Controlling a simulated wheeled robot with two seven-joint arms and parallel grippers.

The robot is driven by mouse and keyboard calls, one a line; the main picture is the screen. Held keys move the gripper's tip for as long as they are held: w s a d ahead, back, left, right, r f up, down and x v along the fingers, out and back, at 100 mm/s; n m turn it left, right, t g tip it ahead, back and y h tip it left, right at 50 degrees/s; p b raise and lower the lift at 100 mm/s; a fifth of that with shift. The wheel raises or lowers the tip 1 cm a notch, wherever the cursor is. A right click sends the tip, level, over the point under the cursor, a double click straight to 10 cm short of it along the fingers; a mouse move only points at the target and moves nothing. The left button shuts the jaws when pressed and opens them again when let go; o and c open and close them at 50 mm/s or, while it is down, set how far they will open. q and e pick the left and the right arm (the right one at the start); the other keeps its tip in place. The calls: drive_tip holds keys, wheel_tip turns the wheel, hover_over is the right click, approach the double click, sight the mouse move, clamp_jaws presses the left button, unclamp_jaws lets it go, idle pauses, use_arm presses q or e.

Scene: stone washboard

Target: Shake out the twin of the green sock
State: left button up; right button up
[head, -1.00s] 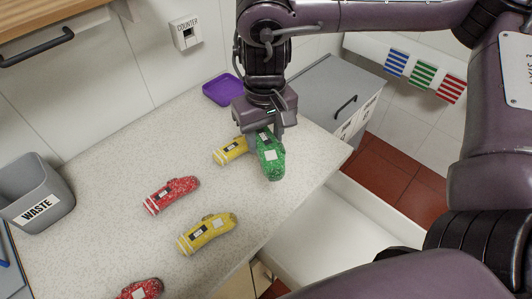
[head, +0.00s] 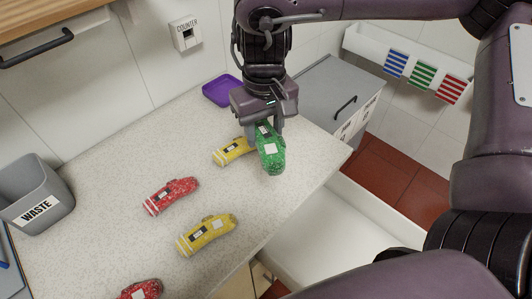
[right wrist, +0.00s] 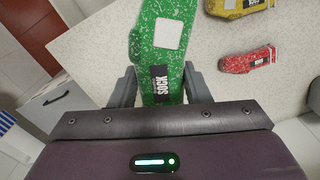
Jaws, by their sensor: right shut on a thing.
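A speckled green sock (head: 269,158) with a white patch and a black label hangs from my right gripper (head: 264,130) near the back right of the counter. My right gripper is shut on its labelled end, and the sock appears to be just above the counter. In the right wrist view the green sock (right wrist: 164,45) lies between the two fingers (right wrist: 161,90), its "SOCK" label near them. No second green sock shows. My left gripper is not in view.
Yellow socks (head: 208,235) (head: 231,151) and red socks (head: 171,196) (head: 140,290) lie on the speckled counter (head: 110,195). A purple tray (head: 222,90) is at the back, a grey waste bin (head: 38,190) at left. A white basin (head: 330,235) lies beyond the right edge.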

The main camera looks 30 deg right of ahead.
sight(265, 143)
wheel_tip(265, 143, up, 16)
wheel_tip(265, 143, down, 20)
drive_tip(key=shift+r, duration=0.1)
wheel_tip(265, 143, up, 20)
wheel_tip(265, 143, down, 20)
drive_tip(key=shift+s+a+f, duration=0.1)
drive_tip(key=shift+s+f, duration=0.05)
drive_tip(key=shift+f, duration=0.1)
idle(0.4)
